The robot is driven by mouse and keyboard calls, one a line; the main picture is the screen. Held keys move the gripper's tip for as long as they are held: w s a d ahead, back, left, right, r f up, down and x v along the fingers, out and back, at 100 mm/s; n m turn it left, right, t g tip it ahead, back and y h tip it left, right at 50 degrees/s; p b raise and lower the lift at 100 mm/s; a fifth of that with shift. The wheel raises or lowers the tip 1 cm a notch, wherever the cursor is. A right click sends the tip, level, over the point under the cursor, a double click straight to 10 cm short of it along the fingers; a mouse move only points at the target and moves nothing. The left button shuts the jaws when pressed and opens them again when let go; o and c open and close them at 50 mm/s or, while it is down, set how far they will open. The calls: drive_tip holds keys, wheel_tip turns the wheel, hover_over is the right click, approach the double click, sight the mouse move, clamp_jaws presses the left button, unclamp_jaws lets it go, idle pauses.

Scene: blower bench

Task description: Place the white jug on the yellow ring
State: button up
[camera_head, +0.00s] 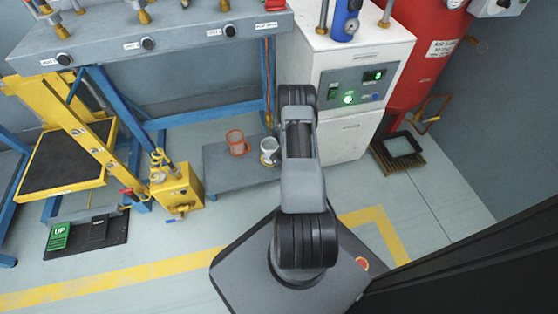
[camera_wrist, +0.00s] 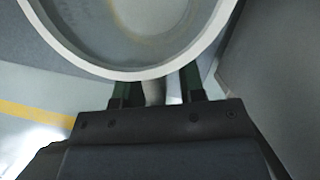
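The white jug (camera_head: 268,147) stands on a low grey platform (camera_head: 222,180), just left of my arm. Its wide white rim (camera_wrist: 125,73) fills the top of the wrist view, and the inside looks grey with a faint tan arc. My gripper (camera_wrist: 160,88) is at the jug's near side. Its two dark green fingers are apart, one on each side of a pale upright part, likely the handle. A gap shows beside the right finger. In the head view my arm hides most of the gripper. A small yellowish edge shows low by the jug; I cannot tell whether it is the yellow ring.
A white cabinet (camera_head: 345,140) is close on the right. A yellow pump unit (camera_head: 177,188) stands at the left. The grey bench (camera_head: 180,42) overhangs behind. The floor in front is clear.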

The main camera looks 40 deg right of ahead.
drive_tip(key=p+v, duration=0.3)
drive_tip(key=v, duration=0.4)
drive_tip(key=shift+r, duration=0.4)
drive_tip(key=shift+s, duration=0.1)
drive_tip(key=s+a+f+n, duration=0.1)
drive_tip(key=s+f, duration=0.1)
drive_tip(key=s, duration=0.1)
drive_tip(key=w+a+r+n+t+y, duration=0.1)
drive_tip(key=w+a+r+n, duration=0.25)
drive_tip(key=r, duration=0.35)
drive_tip(key=w+a+r+n+t+y, duration=0.1)
drive_tip(key=w+a+r+n, duration=0.25)
drive_tip(key=r, duration=0.25)
drive_tip(key=w+a+r+n+g+y, duration=0.1)
drive_tip(key=a+r+n+y, duration=0.1)
drive_tip(key=a+r+n, duration=1.05)
drive_tip(key=s+a+r+n+g+h, duration=0.1)
drive_tip(key=s+a+r+n, duration=0.2)
drive_tip(key=s+r+n, duration=0.4)
drive_tip(key=s+a+r+n+g+h, duration=0.1)
drive_tip(key=s+a+r+n+h, duration=0.1)
drive_tip(key=s+r+n, duration=0.6)
drive_tip(key=shift+s+a+r+n+g+h, duration=0.35)
drive_tip(key=shift+s+a+n, duration=0.3)
drive_tip(key=shift+s, duration=0.25)
